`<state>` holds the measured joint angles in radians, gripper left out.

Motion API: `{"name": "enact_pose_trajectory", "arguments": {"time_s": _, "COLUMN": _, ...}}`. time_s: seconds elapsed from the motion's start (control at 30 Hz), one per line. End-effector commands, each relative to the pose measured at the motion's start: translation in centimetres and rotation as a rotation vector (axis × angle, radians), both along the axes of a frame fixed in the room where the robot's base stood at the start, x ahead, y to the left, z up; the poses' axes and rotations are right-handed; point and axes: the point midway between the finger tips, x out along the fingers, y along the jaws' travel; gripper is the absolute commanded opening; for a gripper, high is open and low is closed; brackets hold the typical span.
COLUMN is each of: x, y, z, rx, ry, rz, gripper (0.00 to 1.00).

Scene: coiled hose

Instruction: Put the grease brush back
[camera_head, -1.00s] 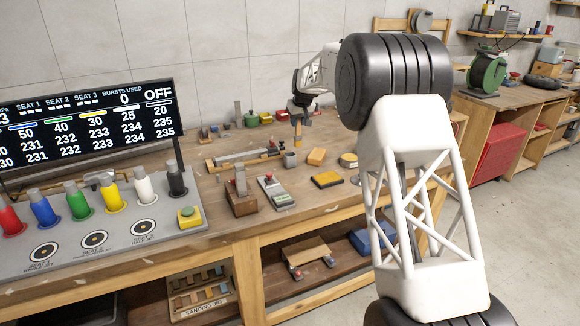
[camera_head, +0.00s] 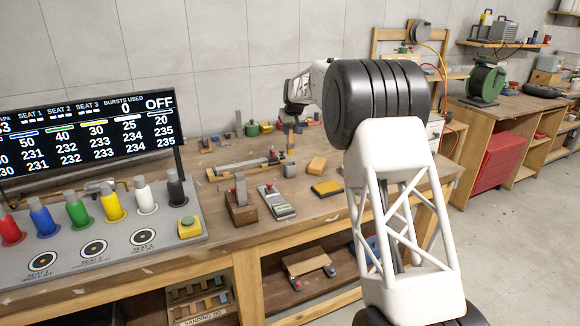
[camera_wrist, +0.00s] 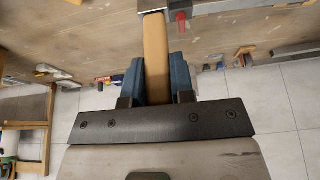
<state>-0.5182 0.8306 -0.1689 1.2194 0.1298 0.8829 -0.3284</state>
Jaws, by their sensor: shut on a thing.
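The grease brush shows as a tan wooden handle (camera_wrist: 154,45) between the two dark blue fingers of my gripper (camera_wrist: 155,72) in the wrist view. In the head view my gripper (camera_head: 291,122) points down over the back half of the bench, with the tan brush (camera_head: 290,140) hanging below it. My gripper is shut on the brush. A small grey cup-like block (camera_head: 290,170) stands on the bench just below the brush in the picture; they look apart. The bristles cannot be made out.
A long grey slide or vise (camera_head: 240,166) lies left of the brush. A tan block (camera_head: 317,165), a yellow-topped pad (camera_head: 327,188), a grey device (camera_head: 277,202) and a wooden block (camera_head: 240,205) stand nearer. Green and red containers (camera_head: 252,129) stand behind. My arm hides the bench's right part.

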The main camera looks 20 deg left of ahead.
Motion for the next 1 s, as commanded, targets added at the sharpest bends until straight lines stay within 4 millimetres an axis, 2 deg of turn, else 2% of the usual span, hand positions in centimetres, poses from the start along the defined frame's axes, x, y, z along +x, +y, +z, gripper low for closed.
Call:
{"name": "enact_pose_trajectory", "arguments": {"time_s": 0.43, "x": 0.0, "y": 0.0, "z": -5.4, "rx": 0.0, "ry": 0.002, "rz": -0.001, "gripper": 0.0}}
{"name": "enact_pose_trajectory", "arguments": {"time_s": 0.87, "x": 0.0, "y": 0.0, "z": -6.0, "rx": -0.001, "ry": 0.001, "rz": 0.0, "gripper": 0.0}}
{"name": "enact_pose_trajectory", "arguments": {"time_s": 1.0, "x": 0.0, "y": 0.0, "z": -6.9, "rx": -0.001, "ry": 0.002, "rz": 0.0, "gripper": 0.0}}
